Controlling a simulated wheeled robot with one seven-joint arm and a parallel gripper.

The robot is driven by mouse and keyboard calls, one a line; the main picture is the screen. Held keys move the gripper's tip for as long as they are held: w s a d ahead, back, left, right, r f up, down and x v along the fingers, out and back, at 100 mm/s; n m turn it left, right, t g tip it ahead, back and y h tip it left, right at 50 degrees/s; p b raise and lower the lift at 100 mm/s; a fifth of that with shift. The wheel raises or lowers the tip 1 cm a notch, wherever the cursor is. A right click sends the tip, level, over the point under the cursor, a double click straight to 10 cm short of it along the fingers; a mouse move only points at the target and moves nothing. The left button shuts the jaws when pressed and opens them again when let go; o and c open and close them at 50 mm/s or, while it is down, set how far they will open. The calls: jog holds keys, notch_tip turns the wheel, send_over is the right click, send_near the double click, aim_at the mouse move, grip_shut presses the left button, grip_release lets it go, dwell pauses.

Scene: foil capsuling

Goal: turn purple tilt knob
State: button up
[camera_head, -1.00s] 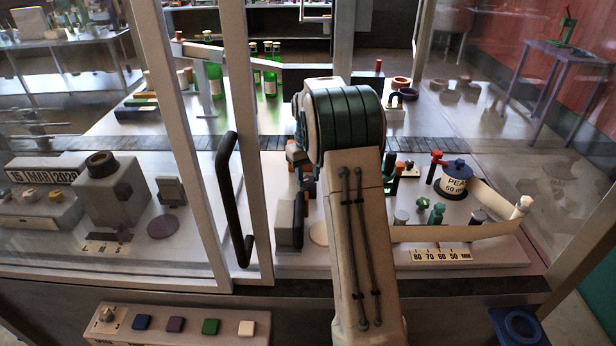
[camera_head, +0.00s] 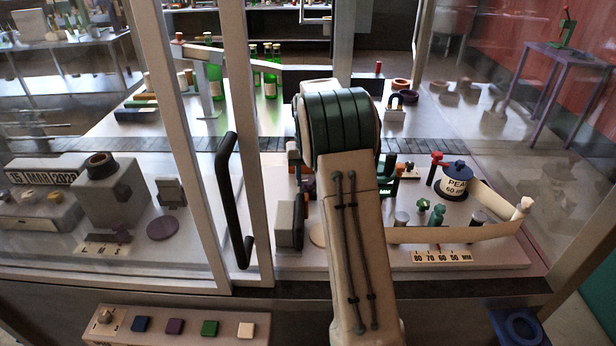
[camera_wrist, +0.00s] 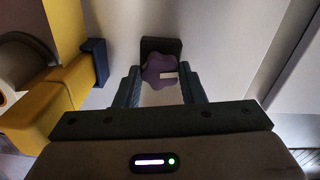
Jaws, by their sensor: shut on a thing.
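The purple tilt knob (camera_wrist: 158,70) shows in the wrist view. It is a lobed knob with a pale mark on its right side, in front of a dark block (camera_wrist: 161,45). My gripper (camera_wrist: 160,85) has its two teal fingers on either side of the knob and is shut on it. In the head view my arm hides the gripper's tips, and a small purple patch (camera_head: 309,187) shows just left of the arm; I cannot tell whether it is the knob.
In the wrist view a yellow bar with a dark blue end (camera_wrist: 65,95) stands close left of my gripper. In the head view the dark door handle (camera_head: 232,195) and frame post stand left of my arm. The labelled foil reel (camera_head: 456,182) is to the right.

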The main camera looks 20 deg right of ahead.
jog(key=shift+r, duration=0.1)
jog(key=o, duration=1)
notch_tip(320, 180, up, 14)
jog(key=b, duration=0.1)
